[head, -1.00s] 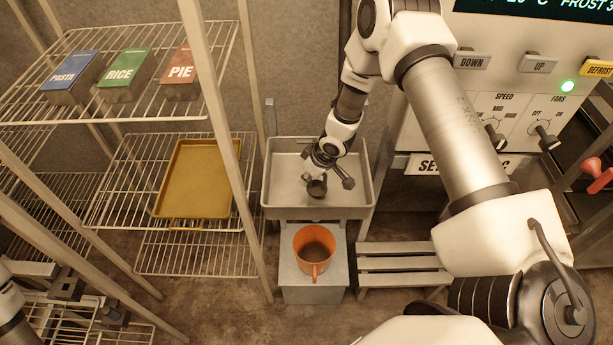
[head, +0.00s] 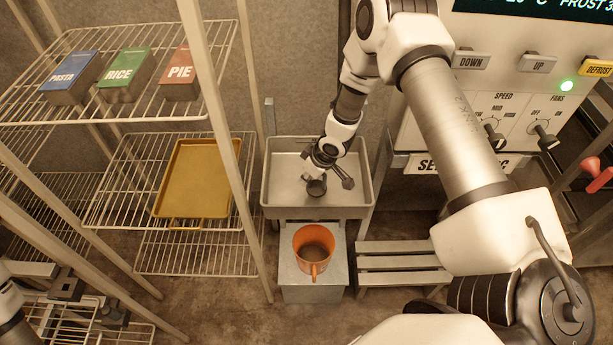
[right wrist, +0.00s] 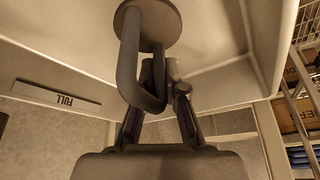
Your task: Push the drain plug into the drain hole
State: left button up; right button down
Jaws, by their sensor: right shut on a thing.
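The drain plug (head: 317,188) is a dark round disc low in the grey sink basin (head: 282,212). In the right wrist view the plug (right wrist: 148,14) shows its disc and a bent loop handle. My right gripper (right wrist: 158,72) is shut on that handle; in the head view the gripper (head: 326,172) reaches into the basin from above. The drain hole is not visible; the plug and gripper cover that part of the floor. I cannot tell whether the plug sits in it. My left gripper (head: 92,298) is at the lower left, away from the sink, fingers apart and empty.
An orange cup (head: 314,248) stands on a grey box below the sink. A wire rack (head: 120,185) with a yellow tray (head: 197,180) stands left. A control panel (head: 520,110) is at right. A "FULL" mark (right wrist: 58,92) is on the basin wall.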

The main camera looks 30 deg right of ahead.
jog(key=shift+f+b, duration=0.75)
jog(key=shift+f, duration=0.5)
dwell(0.8)
jog(key=c, duration=1.2)
grip_release()
jog(key=v, duration=0.7)
jog(key=shift+s+r, duration=0.15)
jog(key=shift+r, duration=0.15)
jog(key=shift+f, duration=0.1)
